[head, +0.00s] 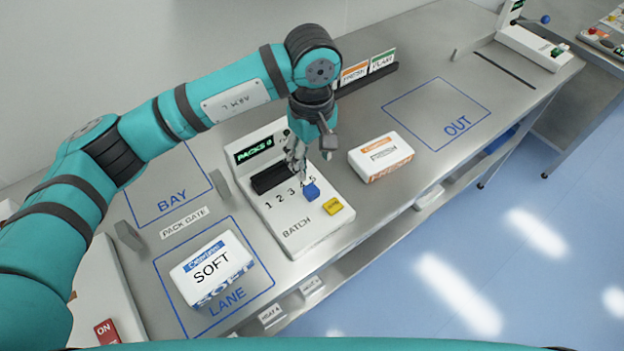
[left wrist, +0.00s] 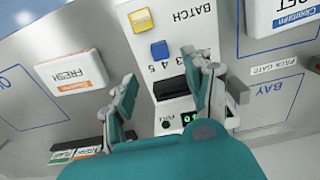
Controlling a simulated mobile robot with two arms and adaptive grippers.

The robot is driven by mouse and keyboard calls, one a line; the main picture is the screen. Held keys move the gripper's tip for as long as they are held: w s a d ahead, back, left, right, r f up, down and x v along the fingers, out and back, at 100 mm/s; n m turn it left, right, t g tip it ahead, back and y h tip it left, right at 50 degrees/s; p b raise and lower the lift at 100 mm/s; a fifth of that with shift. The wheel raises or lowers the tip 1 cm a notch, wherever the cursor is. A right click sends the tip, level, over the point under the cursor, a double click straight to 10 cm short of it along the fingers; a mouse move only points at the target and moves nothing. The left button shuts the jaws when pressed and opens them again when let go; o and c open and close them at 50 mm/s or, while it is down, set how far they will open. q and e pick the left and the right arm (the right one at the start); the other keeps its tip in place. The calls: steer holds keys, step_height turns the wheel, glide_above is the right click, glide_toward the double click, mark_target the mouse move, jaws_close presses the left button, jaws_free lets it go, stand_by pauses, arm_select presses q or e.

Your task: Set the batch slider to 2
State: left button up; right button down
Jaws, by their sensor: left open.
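The white batch unit (head: 310,232) stands on the steel bench, with the numbers 1 to 5 above the word BATCH. My left gripper (head: 297,160) is open and empty above the unit, pointing down near the number row. In the left wrist view its fingers (left wrist: 160,72) are spread either side of the unit's dark slot, apart from the knob. My right gripper is not in view.
A yellow button (head: 332,205) sits beside the knob. The display (head: 254,150) reads PACKS with an unclear figure. A SOFT pack (head: 212,268) lies in LANE, and an orange-labelled FRESH pack (head: 381,156) lies right of the unit. The OUT square (head: 437,112) is empty.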

mark_target(311, 189)
arm_select(q)
step_height(311, 189, down, 7)
steer(key=shift+w+a+f+p, duration=0.1)
steer(key=shift+w+a+p, duration=0.05)
steer(key=shift+p, duration=0.9)
steer(key=shift+w+f+p, duration=0.1)
steer(key=shift+f+p, duration=0.2)
steer(key=shift+f, duration=1.25)
steer(key=c, duration=0.6)
jaws_close()
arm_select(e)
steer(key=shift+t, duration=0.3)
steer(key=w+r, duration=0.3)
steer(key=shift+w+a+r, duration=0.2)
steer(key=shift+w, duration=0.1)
